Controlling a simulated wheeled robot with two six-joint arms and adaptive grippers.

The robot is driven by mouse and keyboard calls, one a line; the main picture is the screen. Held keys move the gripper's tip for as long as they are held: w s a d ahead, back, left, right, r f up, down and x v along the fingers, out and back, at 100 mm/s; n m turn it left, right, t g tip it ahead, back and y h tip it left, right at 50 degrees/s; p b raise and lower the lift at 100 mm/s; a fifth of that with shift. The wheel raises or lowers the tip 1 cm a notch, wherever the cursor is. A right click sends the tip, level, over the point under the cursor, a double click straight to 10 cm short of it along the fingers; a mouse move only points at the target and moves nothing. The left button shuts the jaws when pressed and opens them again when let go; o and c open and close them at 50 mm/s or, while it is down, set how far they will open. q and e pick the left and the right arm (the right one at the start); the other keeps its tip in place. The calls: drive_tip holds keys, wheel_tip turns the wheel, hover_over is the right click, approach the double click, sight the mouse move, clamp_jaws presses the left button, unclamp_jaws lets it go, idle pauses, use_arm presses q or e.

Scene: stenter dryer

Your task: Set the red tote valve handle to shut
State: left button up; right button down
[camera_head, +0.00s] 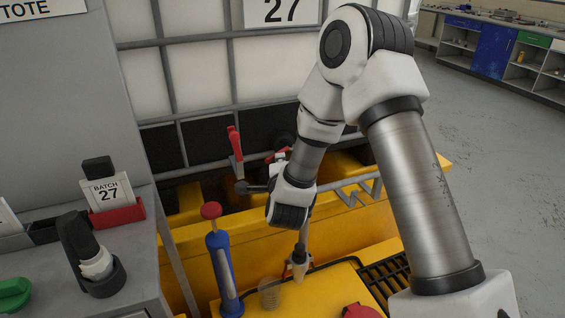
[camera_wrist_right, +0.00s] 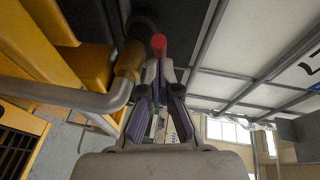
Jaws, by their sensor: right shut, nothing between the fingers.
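A red lever (camera_head: 235,143) stands roughly upright, slightly tilted, in front of the caged tote (camera_head: 195,72). A second red part (camera_head: 281,154) shows beside my right wrist, mostly hidden by it; I cannot tell from the head view which is the valve handle. My right gripper (camera_head: 280,160) is at the tote's lower front, its fingers largely hidden. In the right wrist view my right gripper (camera_wrist_right: 163,78) is shut and empty. A red rounded handle end (camera_wrist_right: 159,43) lies just beyond its fingertips; contact is unclear. My left gripper is out of view.
A yellow basin (camera_head: 240,243) with a grey rail (camera_head: 352,192) lies below the tote. A blue red-topped tool (camera_head: 224,265) and a drain grate (camera_head: 388,282) are at the front. A grey bench (camera_head: 140,268) stands left. Floor is clear at right.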

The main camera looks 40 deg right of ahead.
sight(270, 159)
drive_tip(key=shift+w+a+m+g+h+b, duration=0.35)
drive_tip(key=shift+w+m+g+h, duration=0.25)
drive_tip(key=shift+w+m+h, duration=0.1)
drive_tip(key=shift+w+a+m+g+h+b, duration=0.25)
drive_tip(key=shift+w+m+g+h+b, duration=0.05)
drive_tip(key=shift+w+m+g+h, duration=0.35)
drive_tip(key=shift+w+a+b, duration=0.1)
drive_tip(key=shift+w+b, duration=0.35)
drive_tip(key=shift+w, duration=0.75)
drive_tip(key=shift+r, duration=0.1)
